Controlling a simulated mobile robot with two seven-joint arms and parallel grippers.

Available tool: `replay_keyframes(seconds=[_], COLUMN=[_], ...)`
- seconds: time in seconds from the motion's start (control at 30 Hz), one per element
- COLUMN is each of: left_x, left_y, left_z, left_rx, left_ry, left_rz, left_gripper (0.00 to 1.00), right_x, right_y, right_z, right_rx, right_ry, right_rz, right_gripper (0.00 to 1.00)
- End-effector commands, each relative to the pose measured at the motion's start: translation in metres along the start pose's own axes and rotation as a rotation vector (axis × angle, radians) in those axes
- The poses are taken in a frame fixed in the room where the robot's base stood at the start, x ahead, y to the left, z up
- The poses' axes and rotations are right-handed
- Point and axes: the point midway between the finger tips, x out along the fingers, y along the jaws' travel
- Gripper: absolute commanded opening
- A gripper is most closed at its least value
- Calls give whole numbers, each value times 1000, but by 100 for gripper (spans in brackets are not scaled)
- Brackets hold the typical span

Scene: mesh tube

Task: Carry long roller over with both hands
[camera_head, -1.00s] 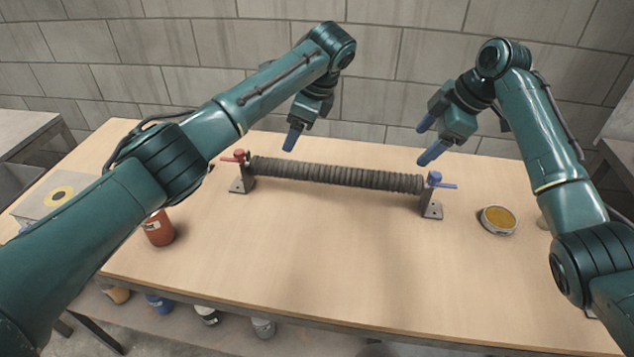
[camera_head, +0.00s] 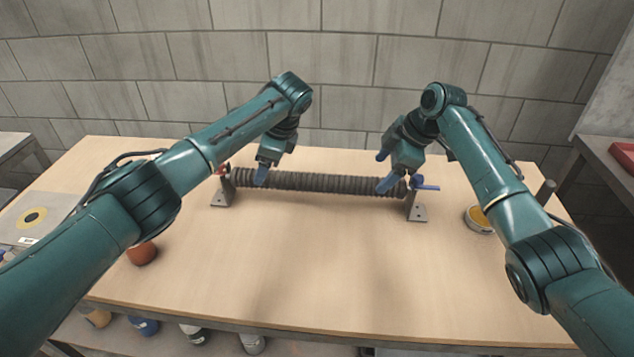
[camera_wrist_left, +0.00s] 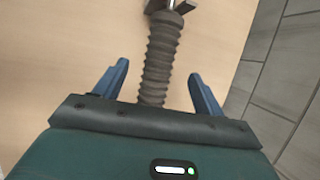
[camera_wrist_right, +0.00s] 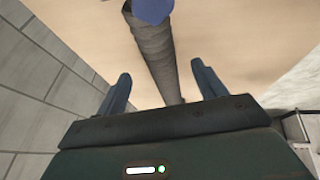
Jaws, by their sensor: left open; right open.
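The long roller (camera_head: 318,182) is a dark ribbed tube lying level between two metal end brackets on the table. My left gripper (camera_head: 264,175) is at the roller's left part. In the left wrist view the roller (camera_wrist_left: 162,50) runs between the open blue fingers (camera_wrist_left: 158,88). My right gripper (camera_head: 384,170) is at the roller's right part. In the right wrist view the roller (camera_wrist_right: 158,55) passes between its open fingers (camera_wrist_right: 160,88). Neither gripper is closed on it. The right bracket (camera_head: 416,206) has a blue lever, and the left bracket (camera_head: 223,192) has a red one.
A red jar (camera_head: 142,254) stands at the table's left, partly behind my left arm. A round tin with yellow contents (camera_head: 480,218) stands at right, partly hidden by my right arm. The table's front middle (camera_head: 300,260) is clear. A block wall (camera_head: 320,60) stands behind.

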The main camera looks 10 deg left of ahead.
Motion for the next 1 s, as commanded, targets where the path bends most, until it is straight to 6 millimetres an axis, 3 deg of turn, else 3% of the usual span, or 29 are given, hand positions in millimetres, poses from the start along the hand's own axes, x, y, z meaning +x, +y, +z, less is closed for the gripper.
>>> replay_keyframes(seconds=[0.2,0.4,0.77,1.0], left_x=[38,54,57,57], left_y=[1,0,0,0], left_z=[0,-1,0,0], left_rx=[1,1,1,1], left_ry=[-1,1,1,0], left_rz=[2,0,0,0], left_gripper=[70,70,70,52], right_x=[38,54,57,57], right_y=[0,0,0,0], right_z=[0,0,0,0], right_rx=[1,1,0,0], right_ry=[-1,-1,0,0], right_rz=[-2,0,0,0], right_gripper=[70,70,70,52])
